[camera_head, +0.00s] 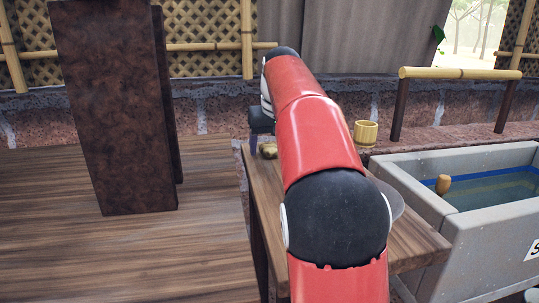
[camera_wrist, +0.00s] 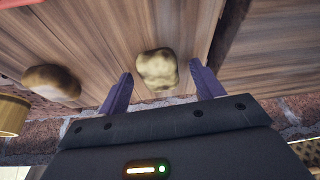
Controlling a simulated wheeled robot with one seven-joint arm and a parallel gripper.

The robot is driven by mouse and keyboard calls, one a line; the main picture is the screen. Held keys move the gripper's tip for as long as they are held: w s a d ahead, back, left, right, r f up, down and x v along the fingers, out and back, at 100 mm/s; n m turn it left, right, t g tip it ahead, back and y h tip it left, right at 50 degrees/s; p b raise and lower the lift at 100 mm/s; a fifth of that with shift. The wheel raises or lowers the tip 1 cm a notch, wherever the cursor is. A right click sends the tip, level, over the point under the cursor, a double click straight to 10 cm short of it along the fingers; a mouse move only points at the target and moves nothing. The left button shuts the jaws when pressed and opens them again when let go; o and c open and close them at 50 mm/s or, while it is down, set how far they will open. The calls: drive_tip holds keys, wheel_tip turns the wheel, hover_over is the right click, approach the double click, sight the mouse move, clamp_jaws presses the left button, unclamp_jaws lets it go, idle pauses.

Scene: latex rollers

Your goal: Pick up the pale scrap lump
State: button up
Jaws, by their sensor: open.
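The pale scrap lump (camera_wrist: 156,69) lies on the wooden table, cream-coloured and rounded. In the wrist view it sits between and just beyond the fingertips of my gripper (camera_wrist: 160,78), which is open with no visible contact. My gripper (camera_head: 254,146) is partly hidden there behind my red arm.
The wooden table (camera_head: 415,246) stands beside a grey water trough (camera_head: 420,193). A yellow bamboo cup (camera_head: 366,132) stands near the table's back right; it also shows at the left edge in the wrist view (camera_wrist: 12,115).

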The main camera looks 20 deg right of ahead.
sight(271, 146)
drive_tip(key=c, duration=1.1)
drive_tip(key=shift+o, duration=0.2)
drive_tip(key=shift+r, duration=0.2)
wheel_tip(271, 146, up, 10)
drive_tip(key=p, duration=0.4)
drive_tip(key=shift+f+p, duration=0.15)
drive_tip(key=shift+p, duration=0.2)
drive_tip(key=o, duration=0.3)
drive_tip(key=c, duration=0.4)
